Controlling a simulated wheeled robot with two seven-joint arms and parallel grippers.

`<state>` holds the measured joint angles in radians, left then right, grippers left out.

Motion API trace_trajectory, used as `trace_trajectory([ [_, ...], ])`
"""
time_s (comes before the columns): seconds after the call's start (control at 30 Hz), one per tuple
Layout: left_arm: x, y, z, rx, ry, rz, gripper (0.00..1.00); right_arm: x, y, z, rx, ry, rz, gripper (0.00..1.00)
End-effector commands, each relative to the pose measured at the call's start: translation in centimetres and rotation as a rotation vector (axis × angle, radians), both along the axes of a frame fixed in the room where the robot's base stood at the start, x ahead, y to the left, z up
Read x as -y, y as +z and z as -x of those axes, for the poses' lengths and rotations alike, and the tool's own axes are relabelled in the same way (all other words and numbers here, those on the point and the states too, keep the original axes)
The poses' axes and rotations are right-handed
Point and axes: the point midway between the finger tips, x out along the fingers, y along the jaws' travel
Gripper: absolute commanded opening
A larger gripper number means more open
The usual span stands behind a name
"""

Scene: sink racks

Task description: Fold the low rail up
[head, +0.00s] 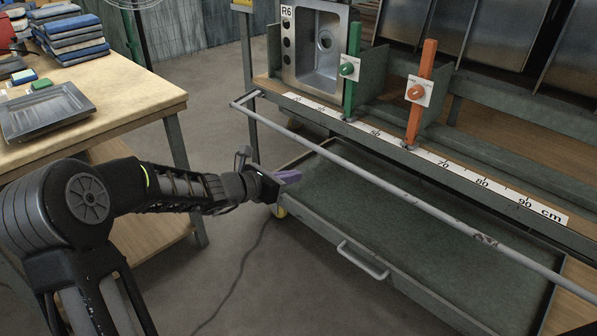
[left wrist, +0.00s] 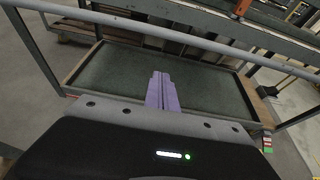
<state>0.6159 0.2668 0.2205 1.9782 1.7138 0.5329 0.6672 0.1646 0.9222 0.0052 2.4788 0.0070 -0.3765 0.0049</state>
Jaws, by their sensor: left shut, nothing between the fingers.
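The low rail (head: 400,200) is a long grey bar running across the front of the rack, from its bent left end near the rack's post down to the lower right. It stands out in front of the shelf edge, above the lower tray. My left gripper (head: 288,176) has purple fingers, is shut and empty, and is below and to the left of the rail, apart from it. In the left wrist view the rail (left wrist: 200,42) crosses the upper part, beyond the shut fingertips (left wrist: 161,78). My right gripper is not in view.
A lower green tray (head: 400,230) with a handle (head: 362,260) lies under the rail. A scale strip (head: 460,175), a green post (head: 351,70), an orange post (head: 420,90) and a steel sink (head: 318,60) are on the shelf. A wooden table (head: 120,95) stands left.

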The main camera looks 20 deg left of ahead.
Motion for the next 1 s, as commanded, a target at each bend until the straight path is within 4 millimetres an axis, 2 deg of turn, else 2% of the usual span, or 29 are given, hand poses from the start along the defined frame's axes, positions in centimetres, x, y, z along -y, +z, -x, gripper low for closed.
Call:
trace_trajectory([
  [0.17,0.9,-1.2,-2.1,0.000,-0.003,0.001,0.00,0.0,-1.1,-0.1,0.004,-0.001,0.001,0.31],
  [0.5,3.4,-3.6,-8.0,0.000,-0.003,0.001,0.00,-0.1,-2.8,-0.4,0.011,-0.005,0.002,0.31],
  [0.57,3.2,-1.7,-8.0,0.004,-0.002,-0.004,0.00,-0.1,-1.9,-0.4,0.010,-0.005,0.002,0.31],
  [0.7,3.2,0.0,-8.0,0.002,-0.002,-0.002,0.00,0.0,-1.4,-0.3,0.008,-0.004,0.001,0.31],
  [1.0,3.2,0.8,-7.9,-0.001,-0.001,0.000,0.00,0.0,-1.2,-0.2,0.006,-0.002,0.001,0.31],
])
